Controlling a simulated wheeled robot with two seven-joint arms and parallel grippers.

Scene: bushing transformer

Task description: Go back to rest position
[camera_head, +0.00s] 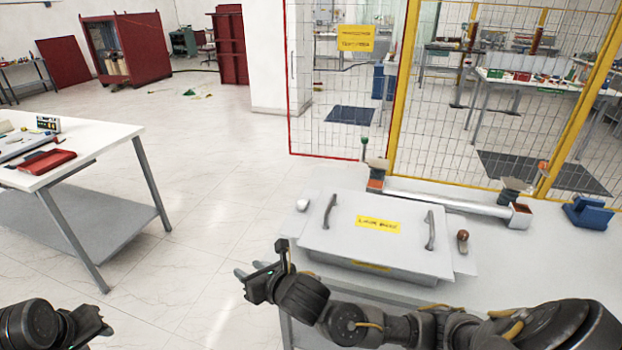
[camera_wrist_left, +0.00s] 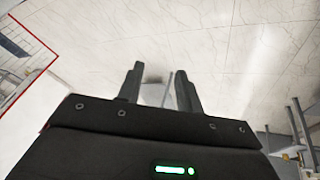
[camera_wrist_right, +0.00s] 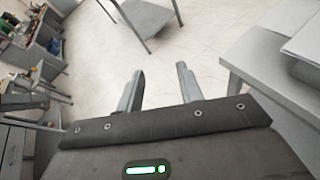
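My right gripper (camera_head: 243,283) reaches in from the right, in front of the bench's left front corner. In the right wrist view its two fingers (camera_wrist_right: 160,88) stand apart with only floor between them. My left arm shows at the lower left of the head view, and its gripper is partly cut off by the bottom edge. In the left wrist view the left gripper's fingers (camera_wrist_left: 157,85) are apart and empty over the pale floor. Neither gripper touches anything that I can see.
A white bench (camera_head: 545,265) carries a grey lidded box (camera_head: 330,240) with two handles and a yellow label. A blue block (camera_head: 588,213) sits at its right. A white table (camera_head: 95,150) with a red tray (camera_head: 47,161) stands left. Yellow-framed fencing (camera_head: 400,90) rises behind. Open floor (camera_head: 215,175) lies between.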

